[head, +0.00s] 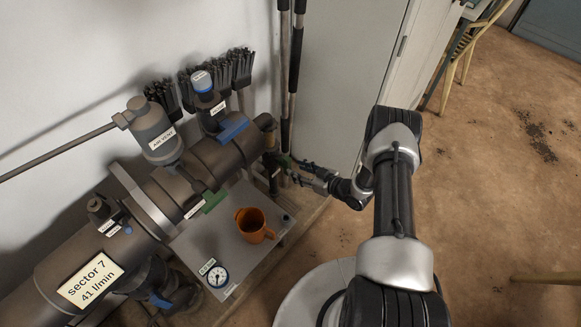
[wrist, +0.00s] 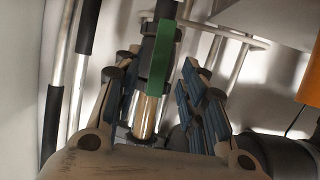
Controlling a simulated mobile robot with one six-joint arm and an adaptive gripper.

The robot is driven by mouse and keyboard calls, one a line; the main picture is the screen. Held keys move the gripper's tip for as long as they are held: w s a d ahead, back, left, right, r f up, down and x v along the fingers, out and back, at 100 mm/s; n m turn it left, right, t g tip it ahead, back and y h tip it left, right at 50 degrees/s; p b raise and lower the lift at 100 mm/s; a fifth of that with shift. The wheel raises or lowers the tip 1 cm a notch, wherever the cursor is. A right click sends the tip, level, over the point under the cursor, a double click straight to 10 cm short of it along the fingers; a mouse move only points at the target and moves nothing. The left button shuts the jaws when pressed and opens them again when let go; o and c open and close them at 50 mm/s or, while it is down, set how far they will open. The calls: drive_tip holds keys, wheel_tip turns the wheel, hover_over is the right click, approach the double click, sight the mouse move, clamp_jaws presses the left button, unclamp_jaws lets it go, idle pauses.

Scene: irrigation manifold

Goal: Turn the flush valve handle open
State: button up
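A green lever handle (wrist: 160,68) shows in the wrist view on a dark valve body over a brass-coloured pipe (wrist: 146,116). I take it to be the flush valve handle; no label on it is readable. It lies lengthwise between the blue-padded fingers of my gripper (wrist: 161,62). The fingers stand apart with gaps on both sides, and I see no clear contact. In the head view my gripper (head: 296,165) is at the far end of the manifold, where the handle is small and mostly hidden.
The large brown manifold pipe (head: 200,160) carries a blue handle (head: 233,127) and an air vent (head: 150,125). Another green handle (head: 214,200) is below it. An orange mug (head: 250,225) and a gauge (head: 216,276) sit on a grey shelf (head: 215,240). Upright poles (head: 296,60) stand behind my gripper.

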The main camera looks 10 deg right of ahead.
drive_tip(key=v, duration=0.5)
drive_tip(key=shift+s+d+r, duration=0.1)
drive_tip(key=shift+s+d, duration=0.1)
drive_tip(key=shift+s, duration=0.05)
